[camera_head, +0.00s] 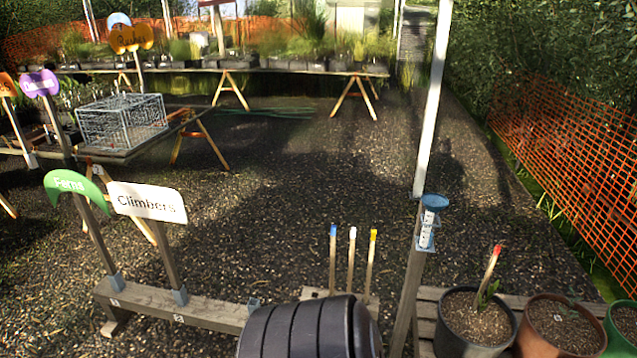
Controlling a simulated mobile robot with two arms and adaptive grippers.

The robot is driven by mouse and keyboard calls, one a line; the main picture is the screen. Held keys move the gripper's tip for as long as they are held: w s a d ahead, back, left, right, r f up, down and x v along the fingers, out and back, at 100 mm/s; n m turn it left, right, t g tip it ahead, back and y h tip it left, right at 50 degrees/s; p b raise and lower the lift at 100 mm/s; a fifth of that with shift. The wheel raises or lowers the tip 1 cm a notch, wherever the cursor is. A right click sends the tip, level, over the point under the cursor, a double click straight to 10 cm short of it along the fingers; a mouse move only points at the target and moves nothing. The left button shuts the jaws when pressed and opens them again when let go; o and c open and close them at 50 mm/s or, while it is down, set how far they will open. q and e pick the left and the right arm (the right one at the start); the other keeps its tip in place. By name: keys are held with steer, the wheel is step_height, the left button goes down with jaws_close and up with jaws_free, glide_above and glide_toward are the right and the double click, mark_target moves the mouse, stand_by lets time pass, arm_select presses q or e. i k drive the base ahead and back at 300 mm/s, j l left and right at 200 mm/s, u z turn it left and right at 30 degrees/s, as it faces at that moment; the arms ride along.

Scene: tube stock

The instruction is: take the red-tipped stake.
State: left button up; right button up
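The red-tipped stake (490,272) is a pale wooden stick with a red top. It stands slightly tilted to the right in the soil of a black pot (455,335) at the lower right, beside a small green plant (487,294). Its lower end is hidden in the plant and soil. Three similar stakes stand at the lower centre: a blue-tipped one (333,262), a white-tipped one (351,262) and a yellow-tipped one (371,264). Neither of my grippers is in view.
A wooden post (408,290) with a blue-topped gauge (428,228) stands left of the black pot. A terracotta pot (530,340) and a green pot (612,340) are right of it. A dark ribbed form (308,330) covers the bottom centre. Signs stand at left.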

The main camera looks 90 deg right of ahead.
mark_target(496, 249)
steer(key=z, duration=2.55)
